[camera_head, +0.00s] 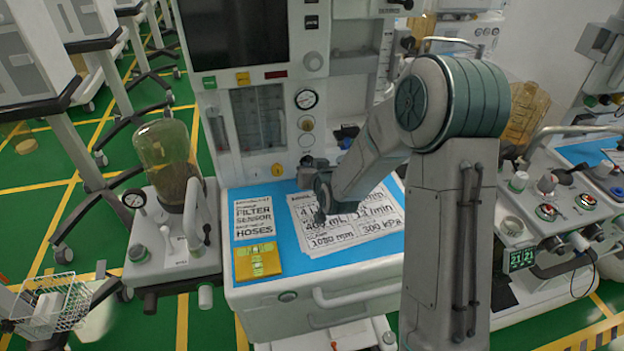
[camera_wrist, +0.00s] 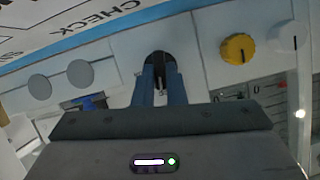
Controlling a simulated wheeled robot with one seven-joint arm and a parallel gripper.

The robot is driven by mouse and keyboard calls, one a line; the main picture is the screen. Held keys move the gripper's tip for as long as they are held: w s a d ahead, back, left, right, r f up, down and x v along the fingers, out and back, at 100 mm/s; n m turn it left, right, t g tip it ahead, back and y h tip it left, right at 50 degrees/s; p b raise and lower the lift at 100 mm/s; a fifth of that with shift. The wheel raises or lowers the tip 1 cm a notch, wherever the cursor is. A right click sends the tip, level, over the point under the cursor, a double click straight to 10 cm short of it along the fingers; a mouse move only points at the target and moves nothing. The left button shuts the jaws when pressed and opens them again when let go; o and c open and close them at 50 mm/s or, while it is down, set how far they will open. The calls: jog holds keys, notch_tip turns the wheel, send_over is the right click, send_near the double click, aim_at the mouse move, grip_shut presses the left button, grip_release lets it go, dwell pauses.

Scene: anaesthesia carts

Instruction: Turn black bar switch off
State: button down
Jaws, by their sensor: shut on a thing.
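The black bar switch (camera_wrist: 159,60) is a dark round knob on the pale front panel in the wrist view. My gripper (camera_wrist: 160,75) reaches to it with two blue fingers, one on each side of its bar, and is shut on it. The fingers cover part of the switch, and its exact angle is hard to tell. In the head view my gripper (camera_head: 316,180) is at the panel just above the blue worktop, and the arm hides much of the switch.
A yellow knob (camera_wrist: 237,48) and a white knob (camera_wrist: 285,37) sit beside the switch. The blue worktop (camera_head: 280,198) carries printed sheets (camera_head: 345,222) and a yellow pad (camera_head: 257,261). A glass canister (camera_head: 165,148) stands left. Another cart with controls (camera_head: 545,210) stands right.

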jog(key=shift+a+f+n+h+b, duration=0.1)
jog(key=shift+n+h+b, duration=0.5)
jog(key=shift+b, duration=0.65)
jog(key=c, duration=1.5)
grip_release()
jog(key=shift+s, duration=0.1)
jog(key=b+v, duration=0.1)
jog(key=v, duration=1.3)
jog(key=shift+f+b, duration=0.1)
jog(key=shift+b, duration=0.2)
